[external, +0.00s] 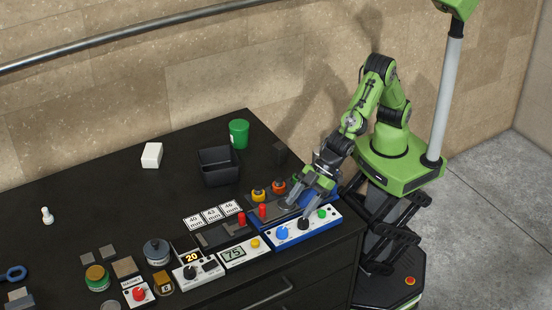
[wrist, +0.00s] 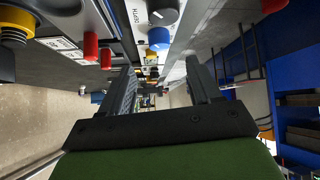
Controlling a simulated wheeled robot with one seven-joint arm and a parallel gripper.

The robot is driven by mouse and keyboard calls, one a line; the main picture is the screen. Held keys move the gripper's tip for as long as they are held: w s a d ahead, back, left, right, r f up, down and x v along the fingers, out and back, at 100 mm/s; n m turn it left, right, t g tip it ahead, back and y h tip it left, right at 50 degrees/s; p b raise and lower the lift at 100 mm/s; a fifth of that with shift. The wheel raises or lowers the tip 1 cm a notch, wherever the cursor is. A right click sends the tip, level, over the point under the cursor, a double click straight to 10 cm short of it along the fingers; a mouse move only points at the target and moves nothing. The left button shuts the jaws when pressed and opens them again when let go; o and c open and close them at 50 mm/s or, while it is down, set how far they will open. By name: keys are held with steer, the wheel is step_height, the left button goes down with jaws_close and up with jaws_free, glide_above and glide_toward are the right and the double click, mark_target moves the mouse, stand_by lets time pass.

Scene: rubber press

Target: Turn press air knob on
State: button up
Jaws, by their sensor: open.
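A white-and-blue control panel (external: 312,231) at the right front edge of the black bench carries a blue knob (external: 282,233), a black knob (external: 303,223) and a green button (external: 322,213). The labels are too small to show for sure which one is the press air knob. My gripper (external: 298,206) is above this panel, fingers pointing down toward the bench. In the wrist view my gripper (wrist: 161,68) is open with nothing held. A blue knob (wrist: 158,38) and a dark grey knob (wrist: 163,12) with a white pointer line show beyond its fingertips.
A small panel with a red knob (external: 138,293) is farther left. The back left of the bench is mostly clear.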

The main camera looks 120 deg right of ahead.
mark_target(284, 230)
steer(key=x, duration=0.8)
steer(key=shift+w+f, duration=0.2)
steer(key=c, duration=1)
steer(key=shift+c, duration=0.2)
steer(key=shift+a+m, duration=0.1)
steer(key=shift+m, duration=0.3)
steer(key=shift+a+m+h+b, duration=0.1)
steer(key=shift+m+h+b, duration=0.4)
steer(key=shift+h+b, duration=0.2)
steer(key=m+h, duration=0.2)
steer(key=shift+a+m, duration=0.15)
steer(key=shift+m, duration=0.15)
steer(key=m+g+h+p, duration=0.1)
steer(key=m, duration=0.1)
steer(key=m+h+p, duration=0.1)
steer(key=m+h, duration=0.1)
steer(key=shift+w+a+r+m+g+p, duration=0.1)
steer(key=shift+a+r+m+g+p, duration=0.1)
steer(key=shift+m+g+p, duration=0.15)
steer(key=shift+w+f+m+g+h+p, duration=0.15)
steer(key=shift+m+g+h+p, duration=0.2)
steer(key=shift+m+g+h, duration=0.55)
steer(key=shift+m, duration=0.55)
